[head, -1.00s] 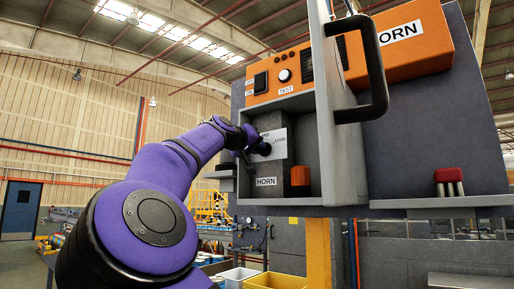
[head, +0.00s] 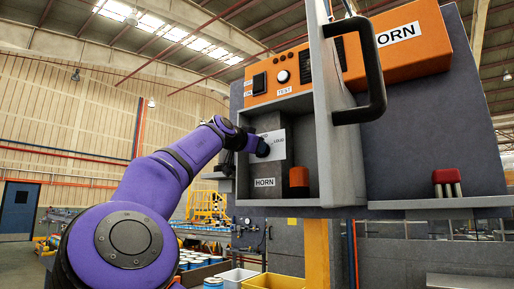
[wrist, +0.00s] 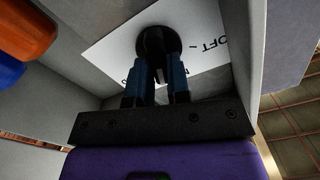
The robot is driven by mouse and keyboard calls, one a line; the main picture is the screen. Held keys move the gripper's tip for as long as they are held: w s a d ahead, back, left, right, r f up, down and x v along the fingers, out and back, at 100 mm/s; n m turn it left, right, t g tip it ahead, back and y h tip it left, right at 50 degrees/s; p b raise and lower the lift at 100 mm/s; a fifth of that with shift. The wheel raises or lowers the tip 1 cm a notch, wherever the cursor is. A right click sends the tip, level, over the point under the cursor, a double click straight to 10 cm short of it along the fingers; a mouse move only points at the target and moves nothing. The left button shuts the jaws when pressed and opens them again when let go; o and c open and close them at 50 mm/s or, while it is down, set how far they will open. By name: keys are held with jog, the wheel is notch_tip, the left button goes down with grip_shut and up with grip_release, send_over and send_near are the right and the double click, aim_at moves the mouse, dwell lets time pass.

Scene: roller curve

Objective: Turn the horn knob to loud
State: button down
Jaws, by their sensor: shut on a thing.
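The horn knob (wrist: 156,38) is round and black, on a white label plate (wrist: 105,50) inside the grey open box. In the wrist view the plate shows part of the word SOFT, right of the knob and upside down. My gripper (wrist: 158,66) has its two blue fingers shut on the knob from either side. In the head view the knob (head: 263,149) shows at the end of my purple arm, with LOUD printed to its right. My gripper (head: 250,144) is mostly hidden there by my wrist. The knob's pointer direction cannot be made out.
The grey box wall with a black handle (head: 376,75) stands right of the knob. An orange block (head: 299,178) sits in the box near a HORN label (head: 265,182). A red-topped item (head: 448,177) rests on the right shelf.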

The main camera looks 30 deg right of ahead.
jog(key=shift+s+d+f+m, duration=0.1)
jog(key=shift+f+m, duration=0.05)
jog(key=shift+m, duration=1.8)
jog(key=shift+s+f+m, duration=0.1)
jog(key=shift+f+m, duration=0.05)
jog(key=shift+m, duration=1.8)
jog(key=c, duration=1.1)
grip_release()
jog(key=shift+r, duration=0.1)
jog(key=v, duration=1)
jog(key=shift+s+a, duration=0.1)
jog(key=shift+a, duration=0.3)
